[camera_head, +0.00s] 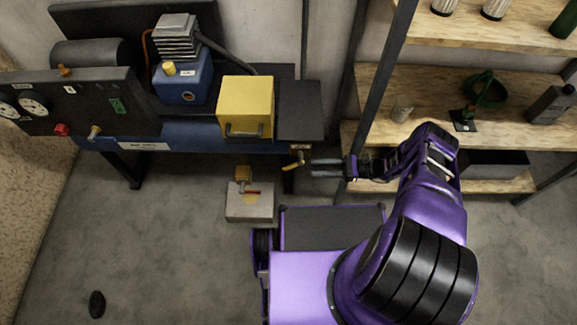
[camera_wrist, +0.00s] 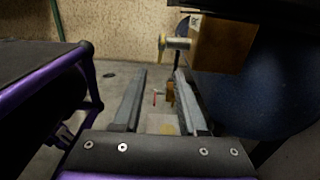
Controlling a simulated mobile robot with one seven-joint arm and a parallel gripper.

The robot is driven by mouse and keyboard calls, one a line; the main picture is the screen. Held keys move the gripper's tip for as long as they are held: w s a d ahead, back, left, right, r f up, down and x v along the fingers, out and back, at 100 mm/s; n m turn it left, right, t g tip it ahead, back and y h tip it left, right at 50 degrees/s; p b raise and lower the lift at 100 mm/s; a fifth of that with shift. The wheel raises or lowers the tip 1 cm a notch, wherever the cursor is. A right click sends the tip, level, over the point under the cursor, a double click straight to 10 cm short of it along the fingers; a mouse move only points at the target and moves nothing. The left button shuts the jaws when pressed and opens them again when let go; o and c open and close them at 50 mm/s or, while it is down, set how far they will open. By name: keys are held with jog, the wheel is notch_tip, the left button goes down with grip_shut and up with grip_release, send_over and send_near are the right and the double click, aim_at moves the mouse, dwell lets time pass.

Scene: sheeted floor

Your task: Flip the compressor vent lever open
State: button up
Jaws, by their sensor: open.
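A small yellow lever (camera_head: 293,166) hangs below the right end of the compressor bench, under a small labelled brass fitting (camera_head: 300,149). In the wrist view the yellow lever (camera_wrist: 162,44) shows end-on, on a pale stem out of a brass block (camera_wrist: 222,46). My gripper (camera_head: 314,168) is open and empty, just right of the lever in the head view, its fingers pointing left. In the wrist view the gripper (camera_wrist: 161,78) has the lever above its fingertips, not between them. Whether they touch is not clear. The label is too small to read.
A grey floor block (camera_head: 250,214) with a brass fitting (camera_head: 243,174) stands below the bench. The bench (camera_head: 190,142) carries a blue compressor (camera_head: 185,82) and a yellow box (camera_head: 246,100). Wooden shelves (camera_head: 470,95) stand at right. The floor at left is mostly clear.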

aim_at(293, 167)
jog(key=a, duration=1)
jog(key=shift+w+a, duration=0.2)
jog(key=shift+a, duration=0.05)
grip_shut()
dwell(0.9)
